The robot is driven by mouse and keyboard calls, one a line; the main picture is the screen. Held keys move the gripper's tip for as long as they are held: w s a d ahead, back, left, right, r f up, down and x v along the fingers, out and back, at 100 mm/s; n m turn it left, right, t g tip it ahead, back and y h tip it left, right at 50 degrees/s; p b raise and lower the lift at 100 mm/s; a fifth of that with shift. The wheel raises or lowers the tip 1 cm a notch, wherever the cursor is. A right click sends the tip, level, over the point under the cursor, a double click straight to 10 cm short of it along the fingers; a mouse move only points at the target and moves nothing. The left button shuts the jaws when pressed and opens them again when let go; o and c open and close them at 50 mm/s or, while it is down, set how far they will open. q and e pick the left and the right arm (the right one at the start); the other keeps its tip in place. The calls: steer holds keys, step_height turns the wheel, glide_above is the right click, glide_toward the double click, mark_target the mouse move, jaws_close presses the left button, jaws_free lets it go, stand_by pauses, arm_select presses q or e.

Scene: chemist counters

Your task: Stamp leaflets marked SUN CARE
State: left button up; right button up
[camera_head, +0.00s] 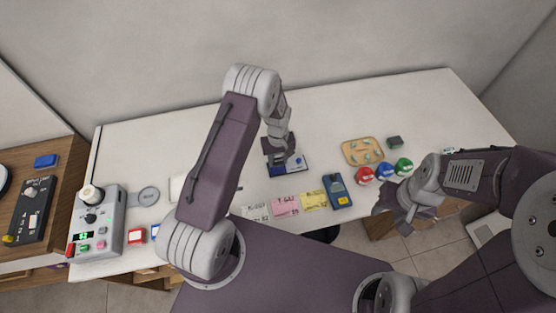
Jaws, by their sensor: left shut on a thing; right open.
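My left gripper (279,151) reaches over the middle of the white counter, shut on a small dark thing mostly hidden by its fingers; I cannot tell what it is. It is over or beside a flat blue and white item (297,166). A white leaflet (257,212), a pink leaflet (285,207) and a yellow leaflet (313,200) lie in a row near the front edge; their print is too small to read surely. Red (365,175), blue (384,171) and green (404,166) round-topped things stand to the right. My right gripper (399,218) is open and empty at the counter's front edge.
A blue device (337,190) lies right of the yellow leaflet. A tan board (363,152) with small green pieces and a dark block (394,142) are behind. A grey control box (97,225), a grey disc (149,196) and a red block (136,236) are left. The back is clear.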

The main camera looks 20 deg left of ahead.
arm_select(q)
steer(key=shift+r+p, duration=1.35)
steer(key=shift+r, duration=0.9)
